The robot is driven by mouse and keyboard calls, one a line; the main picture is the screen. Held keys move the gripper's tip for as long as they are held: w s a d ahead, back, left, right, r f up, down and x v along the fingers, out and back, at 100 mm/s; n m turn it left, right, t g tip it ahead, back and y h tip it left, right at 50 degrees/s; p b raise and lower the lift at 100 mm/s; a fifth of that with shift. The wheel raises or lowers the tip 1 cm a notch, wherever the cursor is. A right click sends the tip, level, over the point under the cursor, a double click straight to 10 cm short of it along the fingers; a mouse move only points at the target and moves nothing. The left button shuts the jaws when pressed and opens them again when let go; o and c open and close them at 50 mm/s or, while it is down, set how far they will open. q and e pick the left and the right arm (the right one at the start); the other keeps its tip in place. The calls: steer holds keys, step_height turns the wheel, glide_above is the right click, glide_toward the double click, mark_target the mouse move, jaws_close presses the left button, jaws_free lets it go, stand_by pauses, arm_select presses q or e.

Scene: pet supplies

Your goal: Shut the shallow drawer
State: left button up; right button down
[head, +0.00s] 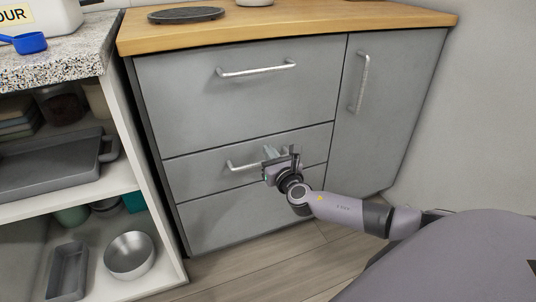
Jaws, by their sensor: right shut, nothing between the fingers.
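The shallow drawer (205,177) is the middle of three grey drawer fronts in the cabinet under the wooden worktop. Its front looks about flush with the fronts above and below. It has a silver bar handle (241,165), whose middle is hidden behind my right gripper. My right gripper (271,153) is shut and empty, in front of the drawer at the handle. I cannot tell whether it touches the handle or the front. My left gripper is not in view.
A larger drawer (200,100) sits above and another (215,222) below; a tall door (395,120) is at the right. Open white shelves (150,225) at the left hold a grey tray (50,166) and a metal bowl (130,255). The wooden floor (270,265) in front is clear.

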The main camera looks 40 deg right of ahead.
steer(key=p+v, duration=0.3)
steer(key=v, duration=0.8)
steer(key=s+a+f+m+g+y, duration=0.35)
steer(key=s+a+m, duration=0.25)
steer(key=a+m, duration=0.5)
steer(key=s+a+f+m+g+y, duration=0.2)
steer(key=s+a+m+g+y, duration=0.15)
steer(key=s+a+m, duration=0.55)
steer(key=s+a+r+m+t+y+p, duration=0.1)
steer(key=a+r+m+y+p, duration=0.15)
steer(key=a+r+m, duration=0.65)
arm_select(q)
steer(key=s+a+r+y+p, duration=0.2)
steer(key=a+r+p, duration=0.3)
steer(key=p, duration=0.8)
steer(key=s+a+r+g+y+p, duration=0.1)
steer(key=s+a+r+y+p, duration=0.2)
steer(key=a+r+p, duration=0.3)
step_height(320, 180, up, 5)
steer(key=p, duration=0.7)
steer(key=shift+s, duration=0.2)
arm_select(e)
steer(key=s+d+r+m+g+h, duration=0.1)
steer(key=s+d+r+m+h, duration=0.1)
steer(key=d+r, duration=0.9)
steer(key=shift+s+d+h, duration=0.15)
steer(key=shift+s+h, duration=0.5)
steer(key=shift+s, duration=0.4)
